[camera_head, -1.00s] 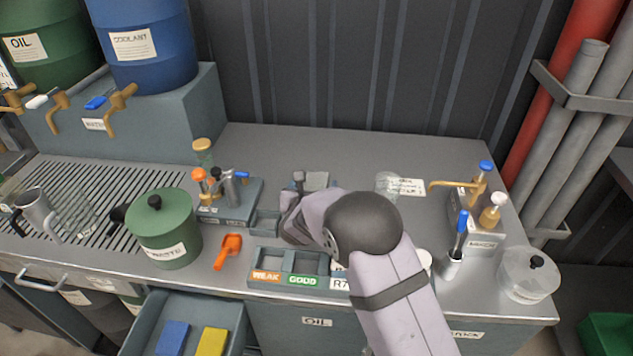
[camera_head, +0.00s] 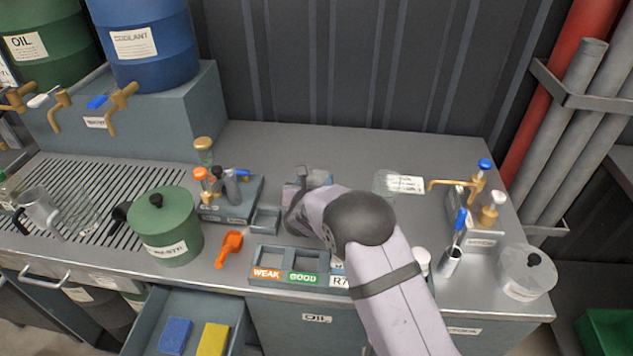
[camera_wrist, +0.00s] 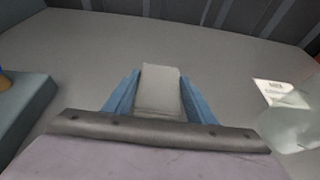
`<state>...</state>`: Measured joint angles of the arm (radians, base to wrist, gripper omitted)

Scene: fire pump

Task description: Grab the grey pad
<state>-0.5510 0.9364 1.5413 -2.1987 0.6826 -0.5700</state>
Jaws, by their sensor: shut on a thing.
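The grey pad (camera_wrist: 160,90) is a pale grey block in the middle of the wrist view. My gripper (camera_wrist: 161,76) has its two blue fingers against the pad's left and right sides and is shut on it. In the head view my gripper (camera_head: 316,178) is over the back middle of the bench, behind my own wrist. The pad is mostly hidden there by my gripper. I cannot tell whether the pad touches the bench top.
A divided tray labelled WEAK and GOOD (camera_head: 287,281) is at the front. A bottle rack (camera_head: 230,212) and green waste pot (camera_head: 168,248) stand left. A clear glass jar (camera_head: 384,184) lies right of my gripper. The bench behind is clear.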

